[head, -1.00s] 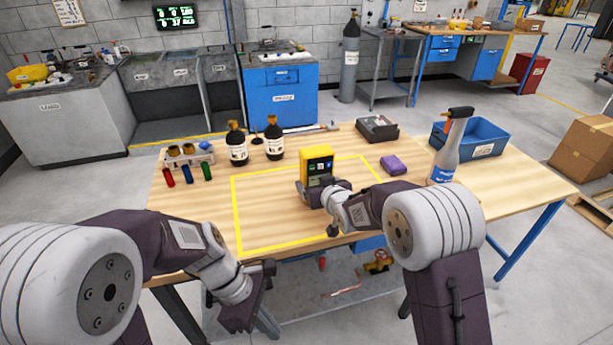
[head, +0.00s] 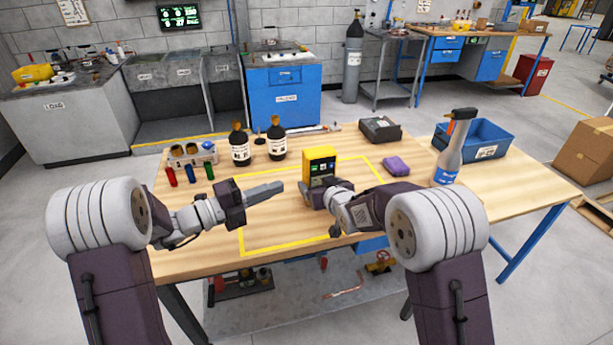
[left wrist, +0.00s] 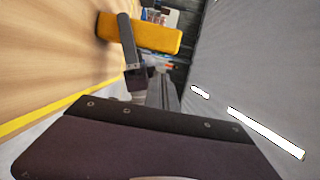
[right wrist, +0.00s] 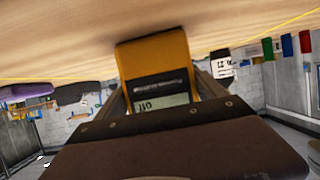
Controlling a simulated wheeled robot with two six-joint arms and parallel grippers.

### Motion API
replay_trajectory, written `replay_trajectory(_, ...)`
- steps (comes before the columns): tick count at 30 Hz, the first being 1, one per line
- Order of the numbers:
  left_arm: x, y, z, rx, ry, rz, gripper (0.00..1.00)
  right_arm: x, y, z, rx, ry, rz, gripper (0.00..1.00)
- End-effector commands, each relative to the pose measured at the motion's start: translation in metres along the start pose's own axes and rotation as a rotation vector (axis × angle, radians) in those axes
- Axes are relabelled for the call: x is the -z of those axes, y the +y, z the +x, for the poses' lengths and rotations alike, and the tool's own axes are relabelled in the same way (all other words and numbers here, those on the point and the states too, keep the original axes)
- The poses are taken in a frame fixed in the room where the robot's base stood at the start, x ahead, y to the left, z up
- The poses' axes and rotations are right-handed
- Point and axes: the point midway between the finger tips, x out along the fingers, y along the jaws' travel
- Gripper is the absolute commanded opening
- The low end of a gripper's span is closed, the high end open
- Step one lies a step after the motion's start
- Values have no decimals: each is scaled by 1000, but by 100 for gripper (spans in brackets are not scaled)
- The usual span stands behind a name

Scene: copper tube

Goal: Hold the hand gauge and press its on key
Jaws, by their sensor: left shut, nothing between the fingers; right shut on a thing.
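The hand gauge (head: 320,162) is yellow with a dark front and small lit areas; it stands upright inside the yellow outline. My right gripper (head: 318,194) is shut on its lower part and hides its bottom, so I cannot tell whether it touches the table. The right wrist view shows the yellow gauge (right wrist: 153,55) between the fingers, with a small display. My left gripper (head: 279,187) is shut and empty, its tips pointing right, a short gap left of the gauge. The gauge also shows in the left wrist view (left wrist: 160,38). The on key is too small to make out.
Two dark bottles (head: 277,140) and a rack with vials (head: 190,155) stand at the back left. A purple block (head: 396,166), a grey device (head: 380,130), a spray bottle (head: 449,155) and a blue bin (head: 486,140) are on the right. The front left tabletop is clear.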

Motion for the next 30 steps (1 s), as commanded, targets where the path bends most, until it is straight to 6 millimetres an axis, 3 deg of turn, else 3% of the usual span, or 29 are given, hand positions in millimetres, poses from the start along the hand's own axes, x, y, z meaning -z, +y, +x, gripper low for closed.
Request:
replay_trajectory(5,1,1,17,-1,5,1,0,-3,0,0,0,-8,-1,10)
replay_trajectory(12,2,0,66,-1,6,2,0,-3,0,0,0,-7,-1,10)
replay_trajectory(18,1,0,93,-1,3,1,0,-3,0,0,0,-6,-1,10)
replay_trajectory(30,1,1,100,-1,1,0,0,-2,0,0,0,-5,-1,10)
